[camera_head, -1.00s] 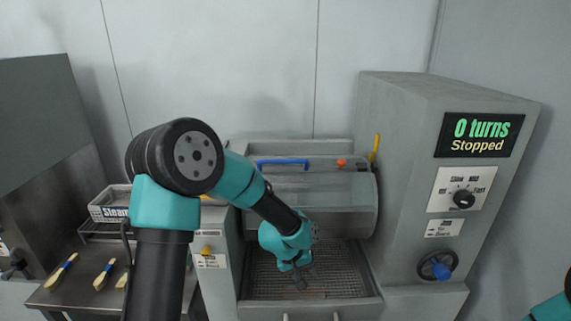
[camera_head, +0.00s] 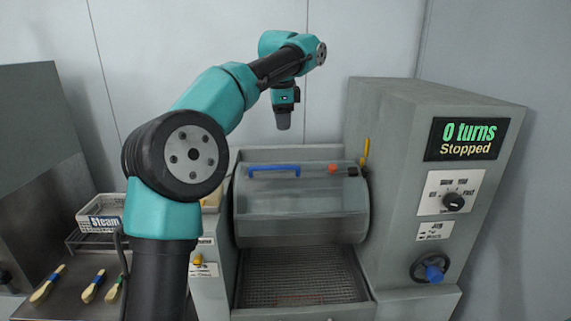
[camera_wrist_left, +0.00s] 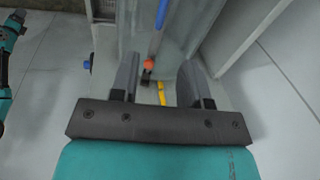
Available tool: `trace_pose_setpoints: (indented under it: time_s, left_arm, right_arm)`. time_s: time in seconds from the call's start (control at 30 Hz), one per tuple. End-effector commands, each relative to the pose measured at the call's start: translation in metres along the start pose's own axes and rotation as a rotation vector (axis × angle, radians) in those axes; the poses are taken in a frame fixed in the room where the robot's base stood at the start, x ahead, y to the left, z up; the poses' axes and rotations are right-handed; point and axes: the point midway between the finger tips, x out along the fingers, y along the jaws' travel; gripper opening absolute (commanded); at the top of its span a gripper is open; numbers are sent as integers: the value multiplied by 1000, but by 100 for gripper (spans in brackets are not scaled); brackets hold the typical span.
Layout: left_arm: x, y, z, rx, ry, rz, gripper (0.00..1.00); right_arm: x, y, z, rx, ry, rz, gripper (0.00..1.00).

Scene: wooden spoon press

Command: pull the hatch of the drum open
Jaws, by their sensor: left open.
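The grey drum (camera_head: 300,212) sits in its housing at the centre of the head view. Its hatch carries a blue handle (camera_head: 273,170) along the top edge, with an orange-red knob (camera_head: 333,169) to the right of it. The blue handle (camera_wrist_left: 162,14) and the red knob (camera_wrist_left: 148,64) also show in the left wrist view, beyond the fingers. My left gripper (camera_head: 283,122) points down above and behind the handle, apart from it. In the left wrist view its two fingers (camera_wrist_left: 158,82) are spread with nothing held.
A yellow lever (camera_head: 365,152) stands at the drum's right. The control cabinet (camera_head: 400,190) has a display reading "0 turns Stopped". Below the drum is a mesh tray (camera_head: 300,278).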

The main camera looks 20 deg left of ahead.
Motion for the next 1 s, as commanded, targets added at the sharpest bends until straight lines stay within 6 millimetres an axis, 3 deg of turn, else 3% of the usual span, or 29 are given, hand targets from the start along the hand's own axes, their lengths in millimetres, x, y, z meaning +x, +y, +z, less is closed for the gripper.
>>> trace_pose_setpoints:
  time_s: [0.17, 0.57, 0.77, 1.0]
  left_arm:
    - [-21, -5, 18, 55, -44, -14, 42]
    - [-18, -5, 18, 56, -44, -13, 42]
    - [-3, -6, 19, 55, -45, -13, 42]
    - [34, -6, 21, 56, -45, -12, 42]
  right_arm:
    - [0, 0, 0, 0, 0, 0, 72]
    - [0, 0, 0, 0, 0, 0, 72]
    - [0, 0, 0, 0, 0, 0, 72]
    - [0, 0, 0, 0, 0, 0, 72]
